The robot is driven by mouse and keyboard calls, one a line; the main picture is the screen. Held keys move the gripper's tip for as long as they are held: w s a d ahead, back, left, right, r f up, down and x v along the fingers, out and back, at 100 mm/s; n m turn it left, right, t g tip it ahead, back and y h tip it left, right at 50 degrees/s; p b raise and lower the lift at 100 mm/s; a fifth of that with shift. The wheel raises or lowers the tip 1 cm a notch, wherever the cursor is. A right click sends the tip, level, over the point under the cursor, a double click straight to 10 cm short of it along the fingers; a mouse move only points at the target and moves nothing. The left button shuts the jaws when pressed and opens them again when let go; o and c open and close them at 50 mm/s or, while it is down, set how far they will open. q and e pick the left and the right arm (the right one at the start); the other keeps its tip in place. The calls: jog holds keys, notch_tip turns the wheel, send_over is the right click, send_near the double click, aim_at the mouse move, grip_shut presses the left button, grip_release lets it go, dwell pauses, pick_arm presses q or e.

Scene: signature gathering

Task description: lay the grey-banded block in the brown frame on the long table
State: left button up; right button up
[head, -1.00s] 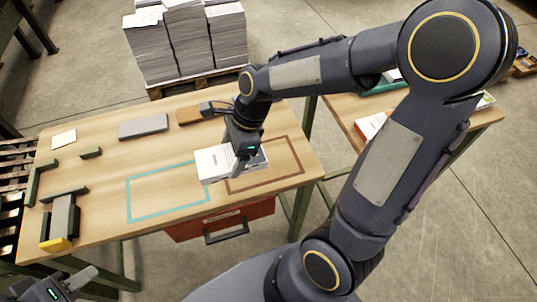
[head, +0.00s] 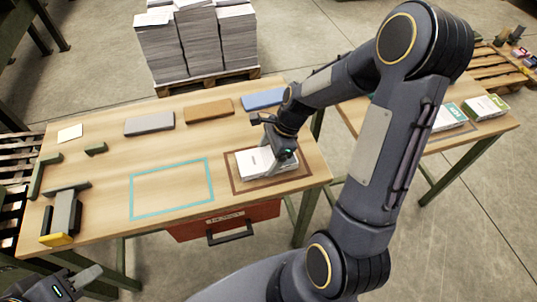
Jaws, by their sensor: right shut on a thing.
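The white block (head: 252,166) is in my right gripper (head: 278,172) over the long table (head: 120,180). It lies within the outline of the brown frame (head: 231,179), toward its left side, and looks level. Whether it touches the tabletop I cannot tell. My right gripper is shut on it from above and hides its right part; its grey band is not clear. My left gripper (head: 78,284) is at the bottom left corner, away from the block, partly cut off; its opening is unclear.
An empty teal frame (head: 171,213) is left of the brown one. Grey (head: 149,123), brown (head: 209,110) and blue (head: 263,98) slabs lie along the back edge. A press-like tool (head: 62,218) stands at left. A second table (head: 440,155) at right holds more blocks.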

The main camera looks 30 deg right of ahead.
jog(key=shift+r, duration=0.1)
jog(key=o, duration=1.3)
jog(key=shift+c, duration=0.2)
